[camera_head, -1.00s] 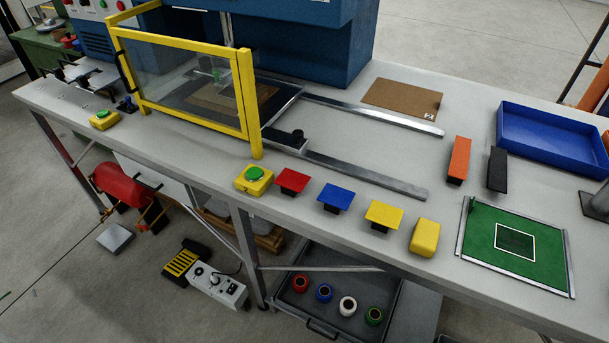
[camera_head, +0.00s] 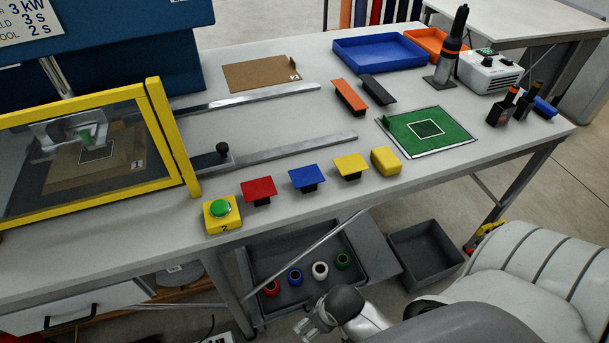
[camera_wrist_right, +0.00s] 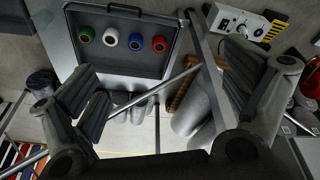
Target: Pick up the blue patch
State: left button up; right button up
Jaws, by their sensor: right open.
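The blue patch (camera_head: 309,178) is a flat blue square on a small black block. It sits near the front edge of the white table, between a red patch (camera_head: 258,190) and a yellow patch (camera_head: 350,166). My right gripper (camera_head: 315,320) is low in the head view, in front of the table and apart from the patch. In the right wrist view the fingers of this gripper (camera_wrist_right: 172,90) are spread wide with nothing between them. The blue patch does not show in that view. My left gripper is not in view.
A yellow box with a green button (camera_head: 222,213) and a yellow block (camera_head: 386,161) flank the row of patches. A yellow-framed guard (camera_head: 160,130) stands left. A grey tray (camera_head: 265,250) with several coloured rings is below the table, also in the wrist view (camera_wrist_right: 120,62).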

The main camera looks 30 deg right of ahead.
jog(key=w+d+r+m+t+h, duration=0.1)
jog(key=w+d+r+t, duration=0.15)
jog(key=r, duration=0.75)
jog(key=m+t+h, duration=0.2)
jog(key=m+t, duration=0.2)
jog(key=t, duration=0.5)
send_near(307, 176)
jog(key=x, duration=0.3)
jog(key=a+p+x, duration=0.1)
jog(key=shift+w+d, duration=0.2)
jog(key=shift+w, duration=0.25)
jog(key=shift+w+d+f, duration=0.1)
jog(key=shift+w+f, duration=0.05)
jog(key=shift+w, duration=0.05)
jog(key=shift+w+d+h+p, duration=0.15)
jog(key=shift+w+h+p, duration=0.2)
jog(key=shift+w+h, duration=0.1)
jog(key=p+x, duration=0.1)
jog(key=x, duration=0.2)
jog(key=shift+d+f+y, duration=0.1)
jog(key=shift+d+y, duration=0.05)
jog(key=shift+y, duration=0.1)
jog(key=shift+w+d+f, duration=0.1)
jog(key=shift+w+f, duration=0.15)
jog(key=shift+w, duration=0.35)
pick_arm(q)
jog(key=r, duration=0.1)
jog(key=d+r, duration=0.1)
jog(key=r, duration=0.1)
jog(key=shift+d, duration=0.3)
